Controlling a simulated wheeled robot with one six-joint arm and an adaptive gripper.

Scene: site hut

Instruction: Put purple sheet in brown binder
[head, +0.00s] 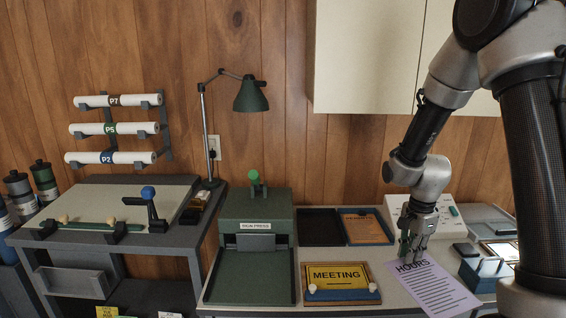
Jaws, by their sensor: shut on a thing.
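The purple sheet (437,288) is headed HOURS and has lines of text. It lies at a slant at the front right of the worktop, or just above it; I cannot tell which. Its lower end reaches the bottom of the picture. My gripper (413,254) points down and is shut on the sheet's upper edge, above the heading. A flat brown-edged holder (343,301), with a yellow MEETING sheet and white knobs at its front corners, lies left of the purple sheet. I cannot tell whether it is the brown binder; no other clear brown binder shows.
A green sign press (257,280) stands left of the holder. Behind are a dark tray (320,227) and a blue-edged tray (347,214) with an orange sheet. A blue-grey slotted holder (484,272) stands right of the purple sheet. A lamp (250,97) rises at the back left.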

